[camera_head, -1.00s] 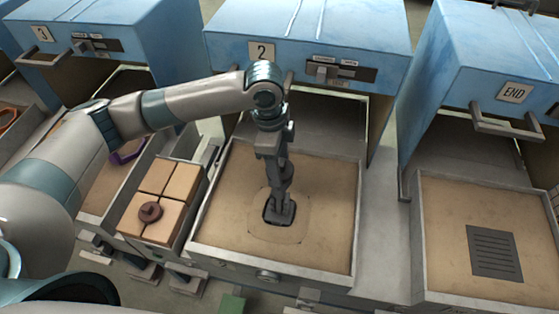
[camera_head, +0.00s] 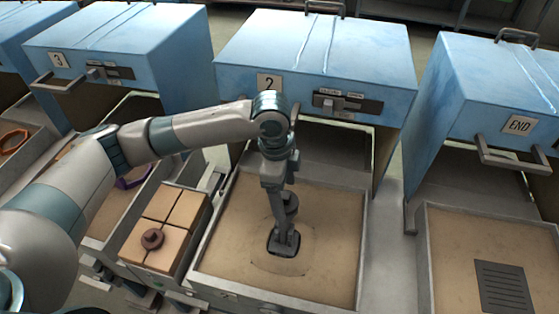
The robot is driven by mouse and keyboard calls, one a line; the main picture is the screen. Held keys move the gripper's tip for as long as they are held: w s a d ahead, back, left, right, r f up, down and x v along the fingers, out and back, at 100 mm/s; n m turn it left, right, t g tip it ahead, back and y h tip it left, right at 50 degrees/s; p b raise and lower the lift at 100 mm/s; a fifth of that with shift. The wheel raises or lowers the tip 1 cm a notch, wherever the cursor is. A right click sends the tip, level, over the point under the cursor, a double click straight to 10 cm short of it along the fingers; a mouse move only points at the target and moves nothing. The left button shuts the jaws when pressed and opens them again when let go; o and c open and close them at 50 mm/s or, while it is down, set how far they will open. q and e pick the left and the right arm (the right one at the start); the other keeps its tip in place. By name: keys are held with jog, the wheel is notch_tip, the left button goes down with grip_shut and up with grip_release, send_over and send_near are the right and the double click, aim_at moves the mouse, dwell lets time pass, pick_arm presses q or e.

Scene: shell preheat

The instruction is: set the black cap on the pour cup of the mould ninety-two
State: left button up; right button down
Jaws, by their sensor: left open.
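My left gripper (camera_head: 284,236) points down into the middle of the sand tray (camera_head: 355,250) in front of the blue furnace marked 2. Its jaws are open. A dark, rounded-square piece (camera_head: 273,247) lies on the sand right at the fingertips. It may be the black cap or the rim of a pour cup; I cannot tell which, nor whether the fingers touch it. A faint round outline surrounds it in the sand. No ninety-two marking is readable. My right gripper is not in view.
Furnace 3 (camera_head: 120,55) is at left.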

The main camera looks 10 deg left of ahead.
pick_arm(q)
notch_tip(320, 180, up, 16)
jog(key=a+b, duration=0.2)
jog(key=b, duration=0.1)
jog(key=shift+r, duration=0.25)
dwell(1.0)
